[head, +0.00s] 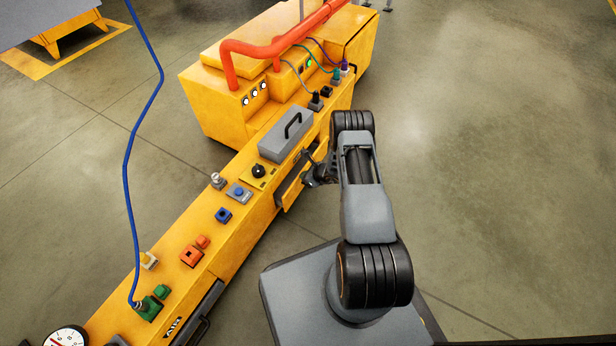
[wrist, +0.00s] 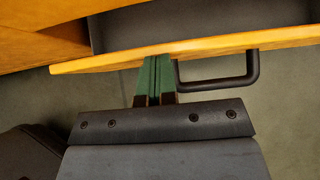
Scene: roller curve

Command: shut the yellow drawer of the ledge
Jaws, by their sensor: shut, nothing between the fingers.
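The yellow drawer (head: 291,188) sticks out from the side of the yellow ledge (head: 250,212), partly hidden by my arm. In the wrist view its yellow front panel (wrist: 210,48) runs across the picture, with the dark inside of the drawer (wrist: 200,22) showing behind it, so it stands open. A black bar handle (wrist: 250,72) is on the front. My gripper (wrist: 155,62) is shut and empty, its green fingertips at the front panel just left of the handle. I cannot tell whether they touch it. My gripper also shows beside the drawer in the head view (head: 308,178).
On the ledge top stand a grey box with a handle (head: 286,138), a black knob (head: 258,171), a blue button (head: 238,193) and coloured blocks. A dark handle (head: 200,325) shows lower on the ledge side. A blue cable (head: 126,180) hangs at left. Floor at right is clear.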

